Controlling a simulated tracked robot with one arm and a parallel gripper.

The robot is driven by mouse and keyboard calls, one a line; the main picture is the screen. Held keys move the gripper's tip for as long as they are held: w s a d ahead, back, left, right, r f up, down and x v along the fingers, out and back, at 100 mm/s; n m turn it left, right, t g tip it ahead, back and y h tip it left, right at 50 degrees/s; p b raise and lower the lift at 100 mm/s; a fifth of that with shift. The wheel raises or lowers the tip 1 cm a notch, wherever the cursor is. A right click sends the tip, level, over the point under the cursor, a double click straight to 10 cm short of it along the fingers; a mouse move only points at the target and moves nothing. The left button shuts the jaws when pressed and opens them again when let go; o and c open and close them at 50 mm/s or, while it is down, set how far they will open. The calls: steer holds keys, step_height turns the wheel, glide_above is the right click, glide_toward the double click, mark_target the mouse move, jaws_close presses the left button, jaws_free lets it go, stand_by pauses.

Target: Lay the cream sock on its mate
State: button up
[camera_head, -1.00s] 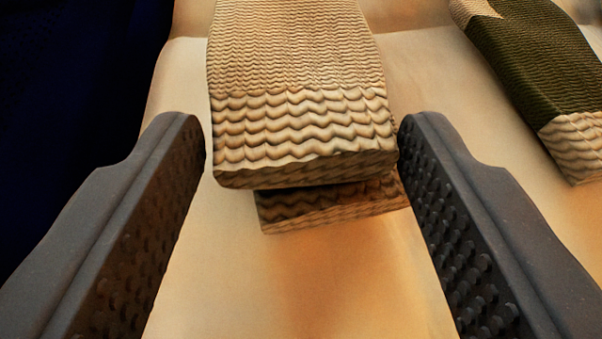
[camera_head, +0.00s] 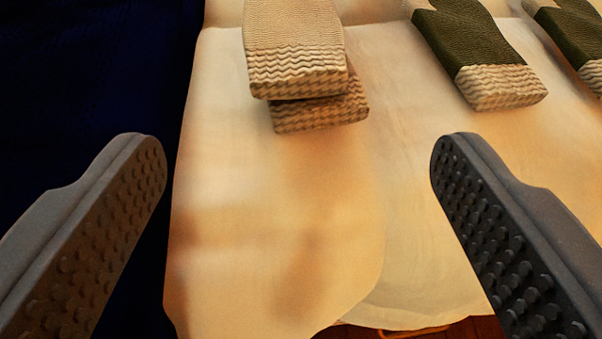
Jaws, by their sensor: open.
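A cream sock (camera_head: 293,45) with a wavy ribbed cuff lies on top of a second cream sock (camera_head: 322,113). Only the cuff end of the lower sock shows, sticking out below and to the right of the upper one. The far ends of both are out of view. My gripper (camera_head: 298,150) is open and empty, its two studded fingers wide apart. The socks lie beyond the fingertips, touching neither finger.
Two dark green socks with cream cuffs, one nearer (camera_head: 470,50) and one at the right edge (camera_head: 570,35), lie to the right. The pale bed cover (camera_head: 270,250) is bare in front. A dark blue area (camera_head: 80,80) is at left. The cover's edge shows at the bottom.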

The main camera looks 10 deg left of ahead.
steer(key=shift+p+v, duration=0.35)
steer(key=shift+v, duration=1.5)
steer(key=w+r+m+h, duration=0.1)
steer(key=w+r+h, duration=0.2)
steer(key=r, duration=1.2)
steer(key=w+r+h, duration=0.3)
steer(key=r, duration=1.2)
steer(key=s+a+r+y, duration=0.1)
steer(key=s+a+r, duration=0.5)
steer(key=r, duration=0.3)
steer(key=s+a+r+m+t+y, duration=0.1)
steer(key=s+a+r, duration=0.5)
steer(key=r, duration=0.4)
steer(key=s+a+r+t, duration=0.1)
steer(key=s+a+r, duration=0.5)
steer(key=a+r, duration=0.2)
steer(key=shift+a+r+m+y, duration=0.15)
steer(key=shift+r+m+y, duration=0.25)
steer(key=shift+r, duration=0.55)
steer(key=shift+s, duration=0.2)
